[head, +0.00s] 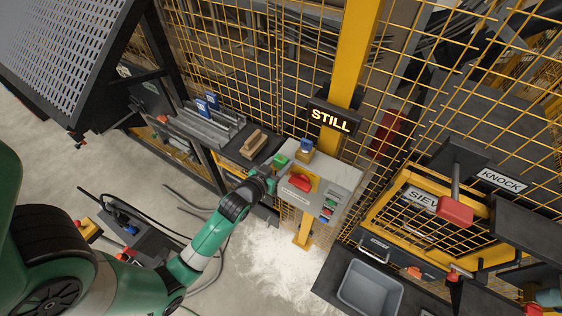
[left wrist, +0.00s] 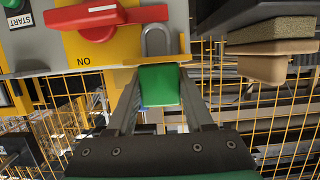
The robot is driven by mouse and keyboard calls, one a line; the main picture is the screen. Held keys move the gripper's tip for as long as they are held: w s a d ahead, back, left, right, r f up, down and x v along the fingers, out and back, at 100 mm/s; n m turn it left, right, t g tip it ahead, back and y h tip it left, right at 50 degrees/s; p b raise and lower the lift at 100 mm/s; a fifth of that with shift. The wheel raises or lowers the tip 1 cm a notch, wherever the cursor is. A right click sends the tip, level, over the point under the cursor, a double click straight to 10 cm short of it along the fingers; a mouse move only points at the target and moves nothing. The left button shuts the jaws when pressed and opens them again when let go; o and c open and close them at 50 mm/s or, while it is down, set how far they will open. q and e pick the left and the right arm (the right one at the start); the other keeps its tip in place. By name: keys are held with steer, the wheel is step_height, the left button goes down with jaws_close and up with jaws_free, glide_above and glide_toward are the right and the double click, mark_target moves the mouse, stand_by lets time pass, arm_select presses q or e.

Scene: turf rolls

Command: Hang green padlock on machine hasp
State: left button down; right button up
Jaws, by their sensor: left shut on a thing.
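The green padlock (left wrist: 158,85) is between the fingers of my left gripper (left wrist: 160,98), with its grey shackle (left wrist: 157,40) pointing away from the gripper. In the head view the left gripper (head: 268,180) is at the left side of the grey machine control box, with the green padlock (head: 280,160) at its tip. The box carries a red switch handle (head: 300,182) on a yellow plate, also in the left wrist view (left wrist: 88,18). The shackle overlaps the yellow plate's right part; I cannot tell whether it touches. The hasp itself is not clearly distinguishable. My right gripper is not seen.
A blue-topped item (head: 306,146) stands on the box. Yellow mesh fencing (head: 260,60) rises behind. A grey bin (head: 370,288) stands lower right.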

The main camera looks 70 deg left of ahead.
arm_select(q)
steer(key=shift+c, duration=1)
jaws_free()
steer(key=v, duration=1.1)
steer(key=shift+s+d+r, duration=0.15)
steer(key=shift+s+d, duration=0.05)
steer(key=shift+s, duration=0.05)
